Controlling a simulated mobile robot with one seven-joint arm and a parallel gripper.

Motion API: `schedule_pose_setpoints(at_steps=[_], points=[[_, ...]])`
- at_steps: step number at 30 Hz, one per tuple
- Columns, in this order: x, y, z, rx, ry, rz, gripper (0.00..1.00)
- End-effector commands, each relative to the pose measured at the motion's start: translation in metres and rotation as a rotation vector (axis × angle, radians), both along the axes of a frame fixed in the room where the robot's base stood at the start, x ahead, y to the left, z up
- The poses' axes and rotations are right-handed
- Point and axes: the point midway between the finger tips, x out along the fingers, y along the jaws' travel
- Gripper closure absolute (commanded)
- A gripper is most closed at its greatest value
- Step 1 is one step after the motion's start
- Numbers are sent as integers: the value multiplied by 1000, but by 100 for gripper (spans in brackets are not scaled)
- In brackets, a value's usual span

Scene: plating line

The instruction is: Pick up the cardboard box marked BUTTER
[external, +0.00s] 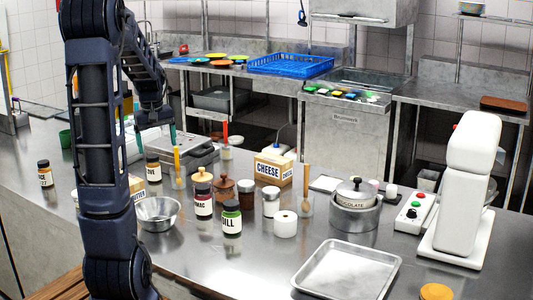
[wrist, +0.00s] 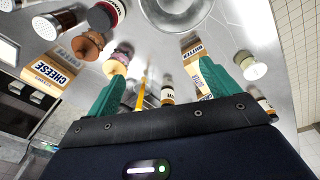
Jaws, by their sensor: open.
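The cardboard box marked BUTTER (wrist: 191,48) shows in the wrist view right of centre, its lettering upside down. My gripper (external: 156,138) hangs above the far side of the counter, with teal fingers spread apart. In the wrist view my gripper (wrist: 162,72) is open, and no object is held between the fingers.
A similar box marked CHEESE (external: 270,171) stands further right on the counter, also in the wrist view (wrist: 50,72). Jars, shakers and a metal bowl (external: 159,213) crowd the counter between. A tray (external: 347,270) lies at the front right. A scale-like metal appliance (external: 180,152) stands below my gripper.

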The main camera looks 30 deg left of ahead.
Motion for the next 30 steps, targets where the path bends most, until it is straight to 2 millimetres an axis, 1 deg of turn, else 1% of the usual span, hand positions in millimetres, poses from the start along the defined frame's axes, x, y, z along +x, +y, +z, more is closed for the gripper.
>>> schedule_pose_setpoints(at_steps=[1, 5, 6, 9, 12, 15, 18, 20, 23, 30], points=[[3, 18, -11, -10, 14, 45, 13], [7, 62, -35, -28, 39, 159, 13], [8, 76, -44, -34, 48, 193, 13], [7, 108, -64, -47, 66, 275, 13], [4, 134, -81, -57, 80, 342, 13], [1, 152, -93, -64, 90, 389, 13], [-1, 162, -101, -67, 96, 416, 13], [-1, 164, -105, -69, 98, 423, 13], [-1, 165, -114, -70, 99, 426, 13], [-2, 165, -147, -70, 99, 425, 13]])
